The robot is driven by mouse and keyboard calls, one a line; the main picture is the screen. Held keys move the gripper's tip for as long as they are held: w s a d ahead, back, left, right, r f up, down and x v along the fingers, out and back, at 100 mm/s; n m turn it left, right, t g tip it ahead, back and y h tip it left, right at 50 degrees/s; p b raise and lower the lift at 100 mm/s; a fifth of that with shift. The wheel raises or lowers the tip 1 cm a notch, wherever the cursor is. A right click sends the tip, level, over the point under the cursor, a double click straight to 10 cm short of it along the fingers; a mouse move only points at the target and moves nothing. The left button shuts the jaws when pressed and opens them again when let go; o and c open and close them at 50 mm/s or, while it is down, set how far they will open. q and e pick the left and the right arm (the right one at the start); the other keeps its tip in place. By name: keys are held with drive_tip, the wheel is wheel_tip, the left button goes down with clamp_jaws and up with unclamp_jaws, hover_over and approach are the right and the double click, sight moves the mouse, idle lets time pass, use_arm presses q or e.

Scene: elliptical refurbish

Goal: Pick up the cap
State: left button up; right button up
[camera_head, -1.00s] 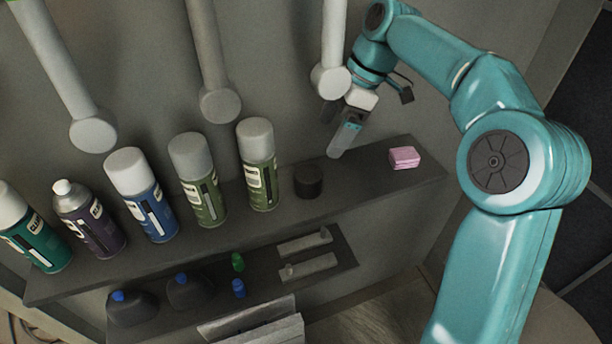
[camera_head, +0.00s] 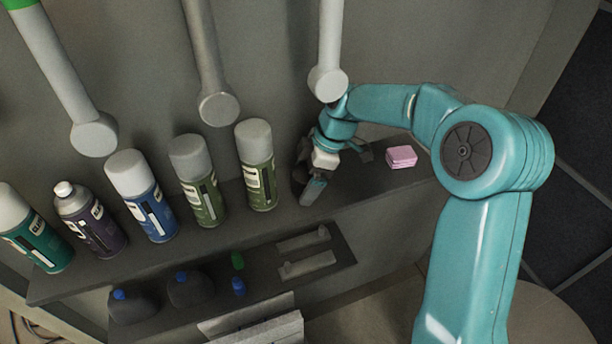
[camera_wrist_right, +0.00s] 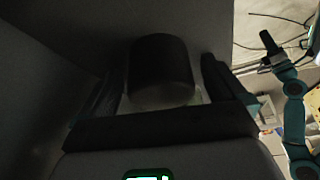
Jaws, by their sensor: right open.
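The cap is a short black cylinder (camera_wrist_right: 162,62) in the right wrist view, with a paler lower edge. In the head view it is mostly hidden by my right gripper on the upper shelf, just right of the green spray cans. My right gripper (camera_head: 305,178) is open, with a finger on either side of the cap. I cannot tell whether the fingers touch it. A teal arm with a dark end, seemingly my left gripper (camera_wrist_right: 270,48), shows at the right of the right wrist view, away from the cap.
A row of spray cans, the nearest one green (camera_head: 257,166), stands left of the gripper on the upper shelf (camera_head: 340,197). A pink block (camera_head: 401,157) lies to the right. A hanging rod (camera_head: 328,82) is close above. The lower shelf (camera_head: 343,257) holds small items.

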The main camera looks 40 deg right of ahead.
drive_tip(key=shift+s+r, duration=0.1)
drive_tip(key=shift+s, duration=0.05)
drive_tip(key=c, duration=1)
drive_tip(key=shift+o, duration=0.2)
drive_tip(key=shift+r+b, duration=0.1)
drive_tip(key=shift+b, duration=0.2)
drive_tip(key=shift+s+r, duration=0.1)
drive_tip(key=shift+r, duration=0.3)
wheel_tip(320, 180, up, 6)
drive_tip(key=shift+r+b, duration=0.1)
drive_tip(key=shift+b, duration=0.5)
drive_tip(key=s+d+b, duration=0.1)
drive_tip(key=s+b, duration=0.5)
drive_tip(key=s, duration=1.3)
drive_tip(key=shift+s, duration=0.35)
